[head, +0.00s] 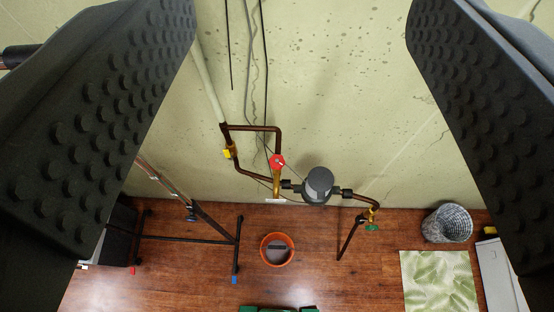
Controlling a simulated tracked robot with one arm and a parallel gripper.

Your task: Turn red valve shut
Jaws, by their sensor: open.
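The red valve (277,161) is a small round red handle on copper-brown piping against the pale wall, near the middle of the head view. My gripper (305,110) is open, with its two dark studded fingers large at the left and right edges. The valve shows in the gap between the fingers, well beyond them, and nothing touches it. A grey meter (318,185) sits on the pipe just right of the valve. A yellow handle (227,153) is on the pipe to its left, and a green handle (371,228) is at lower right.
An orange bucket (277,249) stands on the wood floor below the valve. A black stand (203,232) with legs is at lower left. A woven basket (447,223), a leaf-patterned mat (438,280) and a white case (497,272) are at right. Dark cables hang on the wall above.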

